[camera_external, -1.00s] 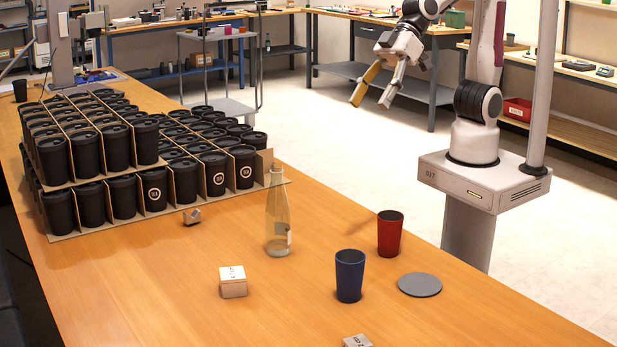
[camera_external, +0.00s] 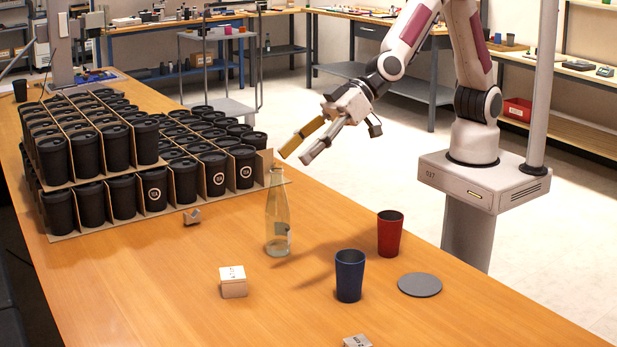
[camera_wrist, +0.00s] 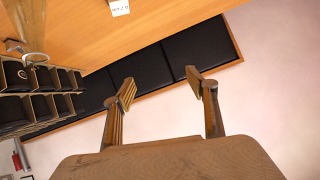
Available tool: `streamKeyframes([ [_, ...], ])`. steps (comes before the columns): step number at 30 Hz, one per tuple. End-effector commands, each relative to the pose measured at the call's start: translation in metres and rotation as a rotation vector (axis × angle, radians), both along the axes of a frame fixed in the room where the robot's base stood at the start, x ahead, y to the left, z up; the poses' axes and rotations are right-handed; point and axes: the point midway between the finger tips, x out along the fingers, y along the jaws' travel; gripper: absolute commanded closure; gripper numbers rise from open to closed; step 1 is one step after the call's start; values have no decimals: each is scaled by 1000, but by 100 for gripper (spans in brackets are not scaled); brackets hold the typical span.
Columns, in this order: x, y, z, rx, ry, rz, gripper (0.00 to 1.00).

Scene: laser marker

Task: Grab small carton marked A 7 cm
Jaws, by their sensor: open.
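I cannot read for sure which is marked A 7 cm. The wrist view shows one printed carton (camera_wrist: 119,7) at its top edge. My gripper (camera_external: 293,157) is open and empty, in the air above the table's far edge, beyond the bottle. Its spread fingers also show in the wrist view (camera_wrist: 160,82).
A clear glass bottle (camera_external: 278,225) stands near the centre. A blue cup (camera_external: 349,277), a red cup (camera_external: 390,235) and a grey disc (camera_external: 420,285) are to its right. Stacked black cups (camera_external: 122,198) in cardboard dividers fill the left. The table's front left is clear.

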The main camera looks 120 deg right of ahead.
Motion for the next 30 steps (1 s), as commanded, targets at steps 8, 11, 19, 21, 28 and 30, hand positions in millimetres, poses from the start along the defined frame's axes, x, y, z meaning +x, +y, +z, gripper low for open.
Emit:
streamKeyframes([
  [8,38,-4,-46,-38,-42,-79,42],
  [11,49,-7,-63,-56,-57,-110,42],
  [19,70,-16,-112,-119,-93,-194,42],
  [21,73,-19,-125,-139,-102,-216,42],
  [28,78,-28,-157,-193,-124,-275,42],
  [30,79,-30,-163,-203,-128,-284,42],
])
